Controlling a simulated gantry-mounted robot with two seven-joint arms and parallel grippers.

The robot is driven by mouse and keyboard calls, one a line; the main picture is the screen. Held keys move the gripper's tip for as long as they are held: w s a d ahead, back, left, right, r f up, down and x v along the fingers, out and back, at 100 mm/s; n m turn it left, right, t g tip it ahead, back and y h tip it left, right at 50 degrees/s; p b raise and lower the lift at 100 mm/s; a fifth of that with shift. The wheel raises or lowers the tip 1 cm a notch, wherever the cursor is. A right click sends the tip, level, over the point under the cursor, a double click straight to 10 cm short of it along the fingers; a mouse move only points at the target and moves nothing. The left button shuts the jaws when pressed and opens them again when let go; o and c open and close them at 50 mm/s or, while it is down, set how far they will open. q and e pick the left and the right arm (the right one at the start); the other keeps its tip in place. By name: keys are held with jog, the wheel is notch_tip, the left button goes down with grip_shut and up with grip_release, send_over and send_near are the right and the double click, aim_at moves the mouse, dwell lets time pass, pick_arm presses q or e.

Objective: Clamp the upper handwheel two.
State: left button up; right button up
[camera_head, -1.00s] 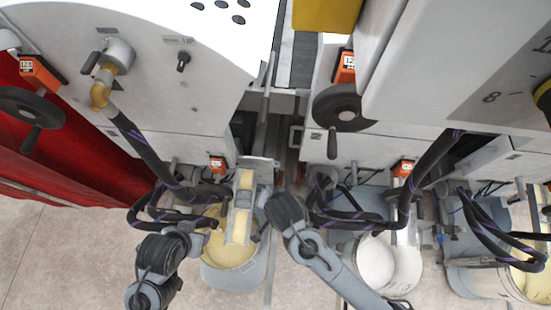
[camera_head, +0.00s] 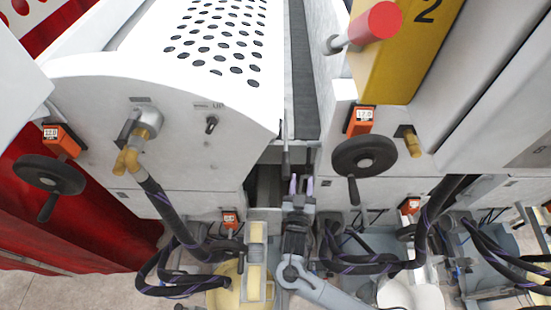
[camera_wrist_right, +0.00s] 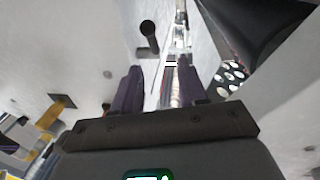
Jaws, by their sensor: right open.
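One black handwheel (camera_head: 364,157) with a downward crank handle is on the grey machine front right of centre in the head view, below a yellow panel marked 2. Another black handwheel (camera_head: 49,175) is on the far-left machine front. My right gripper (camera_head: 301,186) is open and points up into the gap between the machines, left of and below the right-of-centre handwheel, apart from it. Its two purple-grey fingers also show in the wrist view (camera_wrist_right: 160,75), with nothing between them. I cannot surely identify a handwheel in the wrist view. My left gripper is out of view.
Orange counters (camera_head: 361,120) sit above the wheels. A red-ended roller (camera_head: 376,22) juts out at top right, and a brass fitting (camera_head: 410,141) is right of the wheel. Black hoses (camera_head: 362,263) loop below. A perforated white cover (camera_head: 215,45) is at upper left.

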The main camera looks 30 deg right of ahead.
aim_at(308, 162)
jog(key=x, duration=0.3)
jog(key=f+x, duration=0.1)
jog(key=x, duration=0.2)
jog(key=d+x, duration=0.1)
jog(key=x, duration=0.3)
jog(key=shift+s+d+f+p, duration=0.1)
jog(key=shift+s+f+p, duration=0.15)
jog(key=shift+p, duration=0.1)
grip_shut()
